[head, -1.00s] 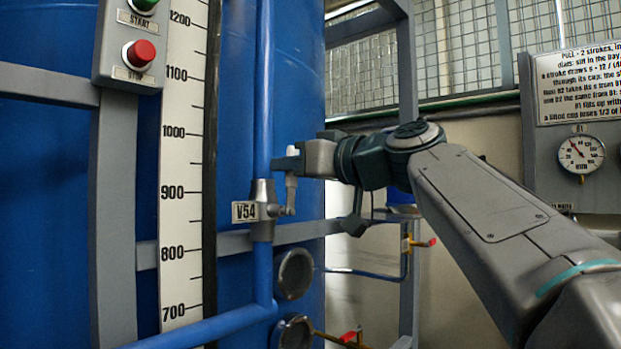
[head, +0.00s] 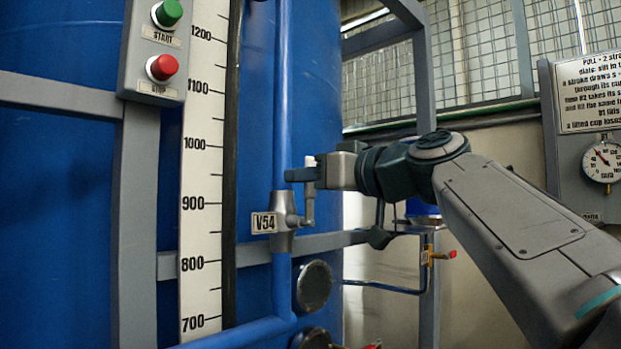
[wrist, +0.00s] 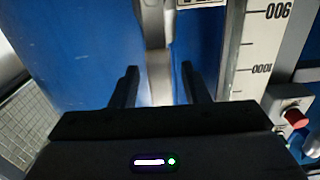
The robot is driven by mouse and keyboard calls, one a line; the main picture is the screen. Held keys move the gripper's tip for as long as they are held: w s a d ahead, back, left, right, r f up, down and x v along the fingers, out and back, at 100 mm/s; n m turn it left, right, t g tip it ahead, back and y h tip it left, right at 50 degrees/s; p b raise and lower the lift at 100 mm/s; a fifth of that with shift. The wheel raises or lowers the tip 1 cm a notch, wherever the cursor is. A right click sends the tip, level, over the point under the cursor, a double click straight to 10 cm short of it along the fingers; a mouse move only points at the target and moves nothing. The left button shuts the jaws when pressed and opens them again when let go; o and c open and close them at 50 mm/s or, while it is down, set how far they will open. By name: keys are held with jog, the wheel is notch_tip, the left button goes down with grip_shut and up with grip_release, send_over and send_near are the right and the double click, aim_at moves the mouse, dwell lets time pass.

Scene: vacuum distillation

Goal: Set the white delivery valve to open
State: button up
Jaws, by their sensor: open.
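The valve labelled V54 (head: 283,222) sits on the upright blue pipe in the head view. Its grey lever (head: 309,207) points up and ends in a white tip (head: 310,162). My gripper (head: 300,175) reaches in from the right at the upper lever, just below the white tip. A dark finger shows to the left of the lever. In the wrist view my gripper (wrist: 160,82) has its two dark fingers apart, with a pale blurred upright shape between them. I cannot tell whether either finger touches the lever.
A control box with a green button (head: 167,13) and a red button (head: 163,67) is at upper left, beside a white scale (head: 200,205). A blue tank (head: 250,120) stands behind. A small red-handled valve (head: 440,255) and a pressure gauge (head: 602,160) are at right.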

jog(key=v, duration=1.3)
jog(key=shift+s+d, duration=0.2)
jog(key=shift+d, duration=0.05)
notch_tip(320, 180, down, 12)
jog(key=d+m+g+h+p, duration=0.2)
jog(key=m+g+h+p, duration=0.4)
jog(key=p, duration=1.2)
jog(key=s+d+f+m+g+h+p, duration=0.2)
jog(key=s+d+f+h+p, duration=0.3)
jog(key=p, duration=0.9)
jog(key=s+f+m+h, duration=0.1)
jog(key=s+f+h, duration=0.1)
jog(key=s+f, duration=0.2)
jog(key=shift+s+d+m+g+h, duration=0.15)
jog(key=shift+s+m+g+h, duration=0.25)
jog(key=shift+s, duration=0.75)
jog(key=shift+f, duration=0.1)
